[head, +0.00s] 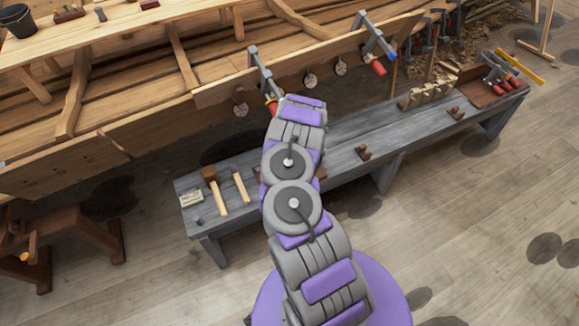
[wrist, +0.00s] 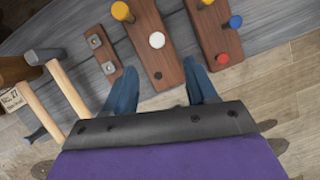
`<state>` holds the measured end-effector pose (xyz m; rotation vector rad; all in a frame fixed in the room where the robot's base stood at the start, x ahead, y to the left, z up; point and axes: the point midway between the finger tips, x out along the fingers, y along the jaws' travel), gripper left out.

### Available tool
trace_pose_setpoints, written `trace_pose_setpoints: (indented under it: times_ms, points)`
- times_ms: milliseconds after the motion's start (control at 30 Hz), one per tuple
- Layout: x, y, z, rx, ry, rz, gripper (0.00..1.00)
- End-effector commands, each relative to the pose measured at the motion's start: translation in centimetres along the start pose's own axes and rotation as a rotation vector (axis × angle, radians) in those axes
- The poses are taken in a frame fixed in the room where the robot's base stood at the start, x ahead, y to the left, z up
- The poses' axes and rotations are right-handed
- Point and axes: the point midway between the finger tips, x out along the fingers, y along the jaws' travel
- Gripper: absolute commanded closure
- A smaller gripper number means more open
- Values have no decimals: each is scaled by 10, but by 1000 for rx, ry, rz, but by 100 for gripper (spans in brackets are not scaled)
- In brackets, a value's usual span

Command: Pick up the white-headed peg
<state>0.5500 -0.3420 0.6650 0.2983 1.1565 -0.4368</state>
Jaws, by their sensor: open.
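The white-headed peg (wrist: 157,40) shows in the wrist view as a round white top on a brown wooden block (wrist: 150,20). A yellow-headed peg (wrist: 121,10) stands at the same block's left edge, and a dark hole shows lower on the block. My gripper (wrist: 159,67) is open and empty, with its two blue fingers apart. The white head appears between and just beyond the fingertips, and I see no contact. In the head view my arm covers the peg and the gripper.
A second brown block (wrist: 214,35) on the right carries blue (wrist: 235,22) and red (wrist: 223,59) pegs. A small block with two metal pieces (wrist: 102,55) lies left. The wooden hull (head: 130,90) rises behind the bench.

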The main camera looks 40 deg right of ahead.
Motion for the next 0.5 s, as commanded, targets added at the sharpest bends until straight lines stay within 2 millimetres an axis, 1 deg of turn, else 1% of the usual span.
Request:
trace_pose_setpoints:
  times_ms: [33,300,500]
  points:
    - [10,0,-1,-4,0,-4,43]
    - [48,-4,-1,-2,2,1,43]
    - [68,-4,0,1,2,1,43]
